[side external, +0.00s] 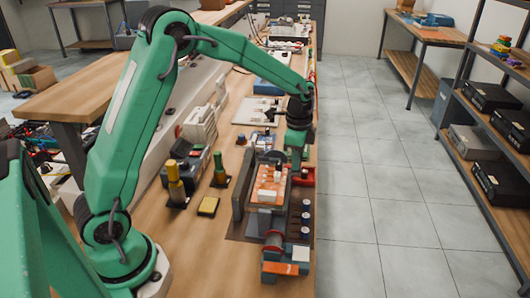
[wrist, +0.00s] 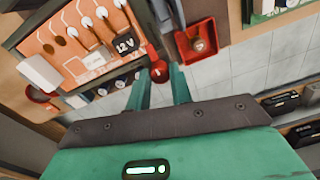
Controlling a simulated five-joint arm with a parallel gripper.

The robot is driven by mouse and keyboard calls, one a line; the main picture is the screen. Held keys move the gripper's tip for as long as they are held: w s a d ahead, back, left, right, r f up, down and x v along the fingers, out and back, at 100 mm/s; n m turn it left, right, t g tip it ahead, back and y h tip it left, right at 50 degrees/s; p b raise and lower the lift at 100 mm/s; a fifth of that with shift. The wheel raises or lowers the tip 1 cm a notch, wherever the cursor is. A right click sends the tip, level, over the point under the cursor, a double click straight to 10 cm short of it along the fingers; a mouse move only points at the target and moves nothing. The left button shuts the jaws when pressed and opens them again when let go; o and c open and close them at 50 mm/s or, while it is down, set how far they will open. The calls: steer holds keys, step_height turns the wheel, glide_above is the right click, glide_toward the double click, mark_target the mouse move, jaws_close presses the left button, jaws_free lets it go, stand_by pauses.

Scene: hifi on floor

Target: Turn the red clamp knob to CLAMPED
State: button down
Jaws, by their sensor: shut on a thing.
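The red clamp knob (wrist: 157,70) shows in the wrist view between the tips of my gripper (wrist: 160,78), beside the edge of the orange panel (wrist: 50,47). My gripper is shut on the knob. In the side external view my gripper (side external: 297,163) points down at the right edge of the orange panel (side external: 268,178), near the bench edge. There I cannot make out the knob behind the fingers. No CLAMPED marking is readable, so I cannot tell the knob's turn position.
A red tray (wrist: 205,45) lies close to the right of the knob in the wrist view. The panel carries white-capped pegs and a 12 V block (wrist: 125,44). Yellow (side external: 175,184) and green (side external: 220,170) posts stand left of the fixture. The floor right of the bench is clear.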

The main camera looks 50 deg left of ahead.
steer(key=shift+d+r, duration=0.1)
steer(key=shift+d, duration=0.05)
steer(key=c, duration=1.2)
jaws_free()
steer(key=shift+c, duration=0.2)
steer(key=shift+s+r, duration=0.15)
steer(key=shift+r, duration=3.7)
